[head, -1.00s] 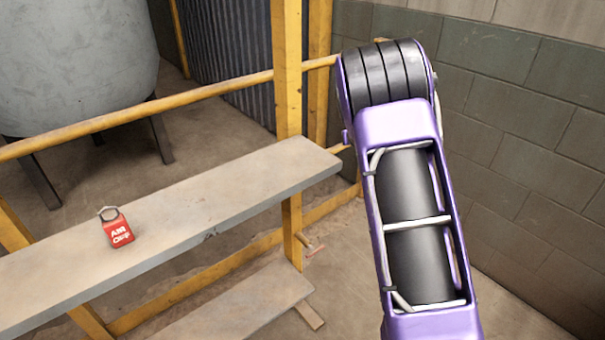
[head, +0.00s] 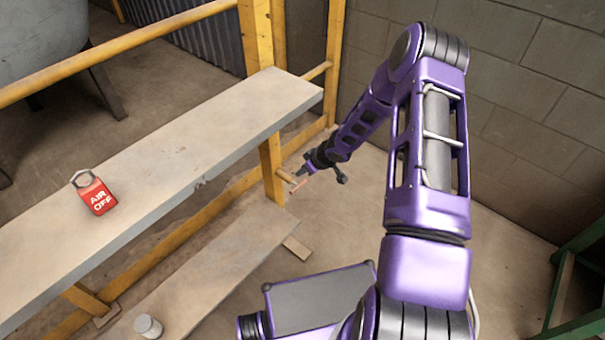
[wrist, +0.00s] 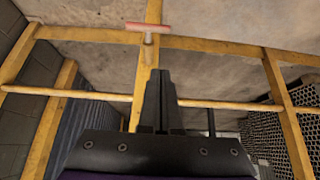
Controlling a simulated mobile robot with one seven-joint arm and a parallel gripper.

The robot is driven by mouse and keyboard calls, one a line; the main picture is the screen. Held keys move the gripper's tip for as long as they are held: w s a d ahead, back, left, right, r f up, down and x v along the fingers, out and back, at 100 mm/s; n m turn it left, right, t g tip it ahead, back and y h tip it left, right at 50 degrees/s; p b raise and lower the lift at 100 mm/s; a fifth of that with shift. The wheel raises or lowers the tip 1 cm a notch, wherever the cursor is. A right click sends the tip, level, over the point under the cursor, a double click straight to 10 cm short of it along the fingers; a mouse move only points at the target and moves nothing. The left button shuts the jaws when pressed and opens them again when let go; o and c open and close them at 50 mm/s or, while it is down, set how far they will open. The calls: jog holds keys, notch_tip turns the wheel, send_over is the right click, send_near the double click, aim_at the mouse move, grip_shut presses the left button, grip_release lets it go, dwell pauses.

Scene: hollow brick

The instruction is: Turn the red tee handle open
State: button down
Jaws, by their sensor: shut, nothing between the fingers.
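The red tee handle (head: 297,187) is on the yellow post below the grey shelf in the head view. In the wrist view the handle (wrist: 148,27) is a red crossbar on a short pale stem, lying nearly level across the picture. My gripper (head: 305,172) is close beside the handle in the head view. In the wrist view my gripper's dark fingers (wrist: 162,75) are shut and empty, and their tips are below and slightly right of the handle, with a gap in the picture.
A red "AIR OFF" padlock (head: 94,195) lies on the grey shelf (head: 180,140). A yellow post (head: 270,165) and rails stand around the handle. A block wall (head: 530,110) is at right. A green frame (head: 577,280) stands at lower right. Open floor lies between.

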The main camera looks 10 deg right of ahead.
jog(key=b, duration=0.1)
send_over(296, 185)
jog(key=s, duration=0.2)
jog(key=f, duration=0.3)
jog(key=a+f, duration=0.1)
jog(key=f, duration=0.1)
jog(key=shift+s+f, duration=0.1)
jog(key=shift+s, duration=0.1)
jog(key=shift+s+d+f+b, duration=0.1)
jog(key=shift+f+b, duration=0.3)
jog(key=shift+f, duration=0.65)
jog(key=shift+s+d+f+b, duration=0.1)
jog(key=shift+f+b, duration=0.3)
jog(key=shift+f, duration=0.6)
jog(key=shift+p, duration=0.3)
